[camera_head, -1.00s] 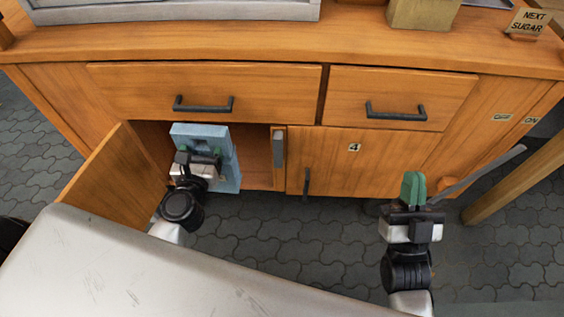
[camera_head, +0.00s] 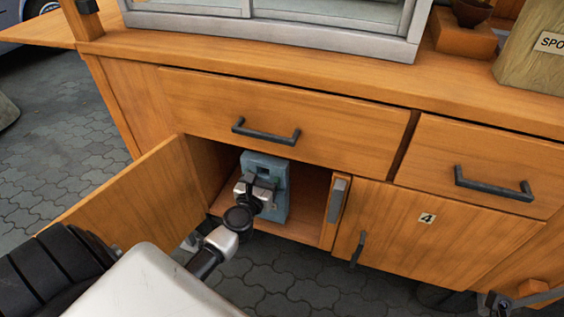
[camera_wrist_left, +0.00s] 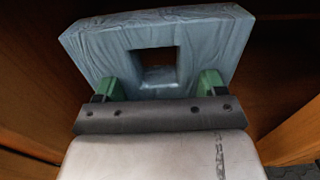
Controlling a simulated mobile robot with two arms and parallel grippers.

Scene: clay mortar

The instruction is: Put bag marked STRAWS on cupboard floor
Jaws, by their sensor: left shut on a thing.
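A light blue bag (camera_head: 280,184) with a square hole near its top stands upright inside the open cupboard, in its doorway. No marking on it can be read from here. My left gripper (camera_head: 258,190) is shut on the bag. In the left wrist view, its green fingertips (camera_wrist_left: 155,88) press against the bag (camera_wrist_left: 110,48) on either side of the hole. The cupboard floor (camera_head: 302,228) shows below and to the right of the bag. Whether the bag's base touches the floor is hidden. My right gripper is out of the head view.
The cupboard door (camera_head: 140,205) hangs wide open on the left. A divider post with a grey latch plate (camera_head: 337,200) bounds the opening on the right. A drawer (camera_head: 280,120) is shut above it. A shut door marked 4 (camera_head: 430,235) stands to the right.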

